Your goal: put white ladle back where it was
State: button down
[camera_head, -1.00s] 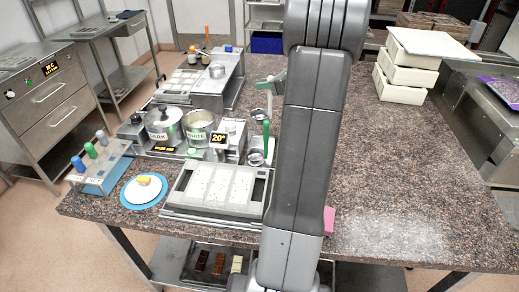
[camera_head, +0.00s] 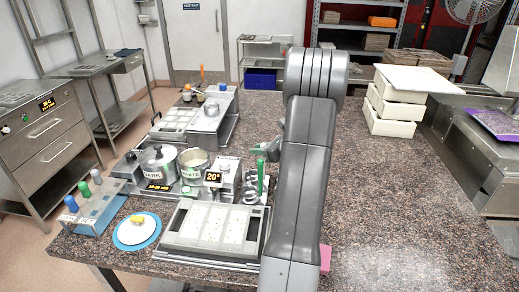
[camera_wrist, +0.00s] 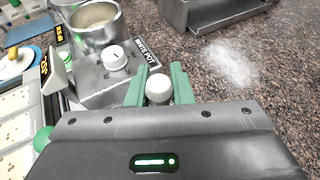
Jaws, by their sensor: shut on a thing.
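My gripper (camera_head: 268,150) has green fingers and also shows in the wrist view (camera_wrist: 158,86). It is shut on the white ladle, whose round white knob (camera_wrist: 159,90) sits between the fingertips. The rest of the ladle is hidden below the knob and fingers. In the head view the gripper is above the right end of the melting station, just behind an upright green handle (camera_head: 261,176). Small round metal parts (camera_head: 250,196) are beside that handle; I cannot tell whether one is the ladle's bowl.
The dark pot (camera_head: 158,165) and white pot (camera_head: 194,165) stand left of the gripper. A pale mould (camera_head: 211,228) lies in front. A blue round mat (camera_head: 120,240) is at front left. White boxes (camera_head: 392,108) are stacked at back right.

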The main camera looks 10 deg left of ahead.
jog(key=c, duration=1.7)
grip_release()
jog(key=shift+f, duration=0.2)
jog(key=o, duration=0.4)
jog(key=shift+r, duration=0.1)
jog(key=shift+r, duration=0.1)
jog(key=b+v, duration=0.2)
jog(key=v, duration=1)
jog(key=shift+o, duration=0.3)
